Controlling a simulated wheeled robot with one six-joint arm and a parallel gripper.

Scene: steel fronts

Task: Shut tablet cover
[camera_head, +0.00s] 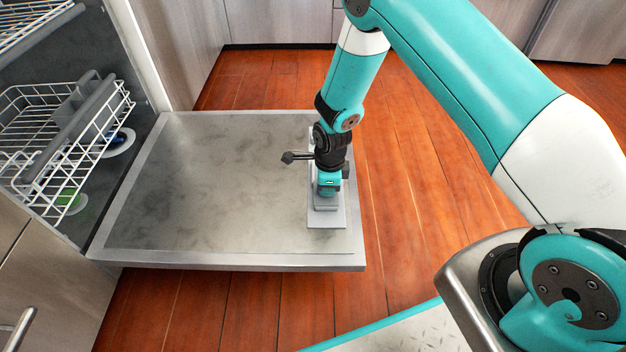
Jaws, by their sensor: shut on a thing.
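The tablet dispenser (326,219) is a pale grey rectangular plate set in the lowered dishwasher door, near its outer right edge. A small grey raised piece on it, which looks like the tablet cover (326,204), shows just in front of my gripper. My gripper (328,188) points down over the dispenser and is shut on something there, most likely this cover. My wrist and fingers hide the middle of the dispenser, so I cannot tell the cover's angle.
The dishwasher door (200,190) lies open, roughly flat, and its inner face is otherwise bare. White wire racks (60,140) with a few dishes stand inside the machine at left. The wooden floor (420,190) right of the door is clear. Steel cabinets line the back.

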